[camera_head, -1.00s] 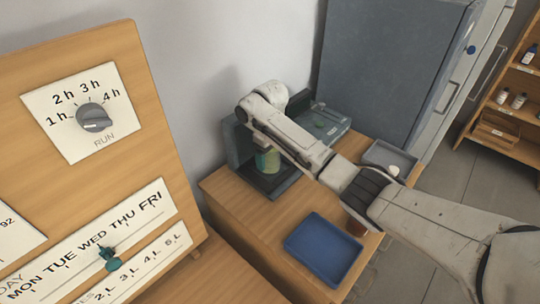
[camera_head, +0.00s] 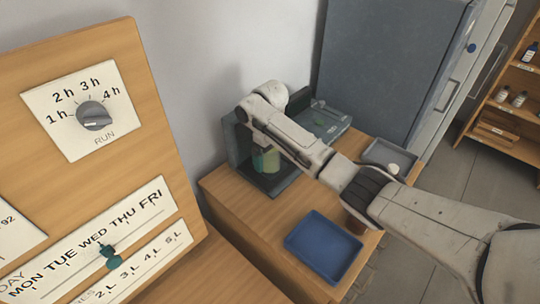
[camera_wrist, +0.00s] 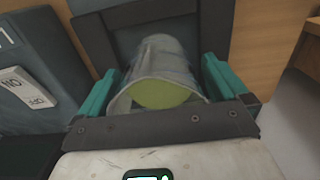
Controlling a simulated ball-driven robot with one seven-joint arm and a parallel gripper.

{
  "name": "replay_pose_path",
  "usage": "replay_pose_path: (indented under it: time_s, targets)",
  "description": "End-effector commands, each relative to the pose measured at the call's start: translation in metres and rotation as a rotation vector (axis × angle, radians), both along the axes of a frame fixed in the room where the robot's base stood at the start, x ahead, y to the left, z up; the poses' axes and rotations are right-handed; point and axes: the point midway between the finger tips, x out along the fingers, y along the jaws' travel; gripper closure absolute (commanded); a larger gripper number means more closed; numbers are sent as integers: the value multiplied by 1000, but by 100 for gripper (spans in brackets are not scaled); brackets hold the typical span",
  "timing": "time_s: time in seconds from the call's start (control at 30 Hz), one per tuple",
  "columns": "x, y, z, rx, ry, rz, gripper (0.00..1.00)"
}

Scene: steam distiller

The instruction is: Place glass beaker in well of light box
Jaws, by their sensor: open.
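The glass beaker (camera_head: 268,161), with green contents, stands on the base of a dark grey box (camera_head: 271,188), which I take to be the light box. The wrist view shows the clear beaker (camera_wrist: 160,70) and its round green area against a dark surface. My gripper (camera_wrist: 160,75) is open, with one teal finger on each side of the beaker. Narrow gaps appear between the fingers and the glass. In the head view my arm covers the top of the beaker and most of my gripper. The well's edges are not clear.
The box stands on a wooden table (camera_head: 236,207) against the wall. A grey device (camera_head: 328,121) is to its right. A blue tray (camera_head: 324,248) lies at the front, and a grey tray (camera_head: 388,155) holds a white item. A wooden control panel (camera_head: 70,150) stands at the left.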

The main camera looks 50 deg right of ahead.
Motion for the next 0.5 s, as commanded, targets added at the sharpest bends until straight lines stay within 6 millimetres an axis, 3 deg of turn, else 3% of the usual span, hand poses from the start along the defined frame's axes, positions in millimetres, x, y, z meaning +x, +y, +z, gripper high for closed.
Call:
replay_pose_path:
  time_s: [0.17, 0.5]
  targets:
    - [1, 0, 21, 0, -5, 1, 0]
    - [1, -1, 96, -2, -4, 0, 0]
